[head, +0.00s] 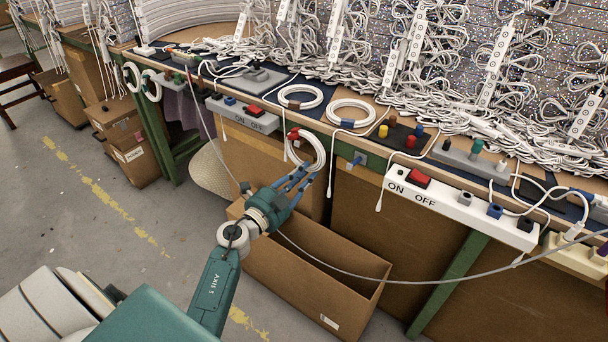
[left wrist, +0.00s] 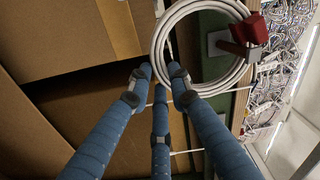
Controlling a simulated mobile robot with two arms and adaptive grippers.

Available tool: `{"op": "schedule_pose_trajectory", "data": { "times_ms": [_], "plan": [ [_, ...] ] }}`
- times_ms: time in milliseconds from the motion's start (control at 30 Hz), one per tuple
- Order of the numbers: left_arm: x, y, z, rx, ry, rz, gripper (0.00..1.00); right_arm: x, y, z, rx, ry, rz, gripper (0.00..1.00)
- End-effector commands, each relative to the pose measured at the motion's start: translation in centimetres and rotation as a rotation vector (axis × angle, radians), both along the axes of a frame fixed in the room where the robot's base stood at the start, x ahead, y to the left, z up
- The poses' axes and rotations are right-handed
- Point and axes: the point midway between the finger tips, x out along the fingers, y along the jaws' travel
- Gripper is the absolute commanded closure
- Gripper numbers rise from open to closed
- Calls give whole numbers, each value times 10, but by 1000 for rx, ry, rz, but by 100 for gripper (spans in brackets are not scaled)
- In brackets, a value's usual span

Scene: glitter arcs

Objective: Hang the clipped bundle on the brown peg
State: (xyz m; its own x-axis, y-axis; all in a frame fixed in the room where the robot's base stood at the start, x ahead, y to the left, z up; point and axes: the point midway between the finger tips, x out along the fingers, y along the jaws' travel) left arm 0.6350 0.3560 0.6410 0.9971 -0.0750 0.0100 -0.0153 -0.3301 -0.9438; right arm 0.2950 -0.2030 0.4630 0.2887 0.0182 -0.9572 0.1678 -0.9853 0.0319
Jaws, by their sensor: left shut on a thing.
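The clipped bundle (head: 319,150) is a coil of white cable with a red clip (head: 293,134). It is upright in front of the bench edge. My left gripper (head: 308,176) is shut on the coil's lower part, and the coil also shows in the left wrist view (left wrist: 160,45). In that view the red clip (left wrist: 250,30) is at the coil's right side. A brown peg (left wrist: 233,48) on a pale plate shows inside the coil's outline, beside the clip. I cannot tell whether the coil is around the peg. In the head view the coil hides the peg. My right gripper is not in view.
A blue peg (head: 357,158) sits on the bench front to the right. Other coils hang at the left (head: 151,85) or lie on the bench (head: 350,112). An open cardboard box (head: 300,275) stands below my gripper. A grey cable (head: 340,270) loops across in front.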

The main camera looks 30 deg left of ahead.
Motion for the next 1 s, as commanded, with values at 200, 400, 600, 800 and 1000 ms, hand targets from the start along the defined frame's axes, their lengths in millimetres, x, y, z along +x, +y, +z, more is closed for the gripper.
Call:
{"op": "schedule_pose_trajectory", "data": {
  "times_ms": [200, 400, 600, 800, 1000],
  "plan": [
    [0, 0, -1, 1, 0, -1, 100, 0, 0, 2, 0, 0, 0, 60],
    [0, -1, -3, 1, -1, -2, 100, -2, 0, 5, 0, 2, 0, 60],
    [0, -1, -3, 1, 0, -2, 100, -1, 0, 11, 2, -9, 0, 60],
    [0, -1, -3, 1, 0, -2, 67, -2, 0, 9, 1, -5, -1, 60],
    [0, -1, -3, 1, 0, -1, 59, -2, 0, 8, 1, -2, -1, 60]
  ]
}}
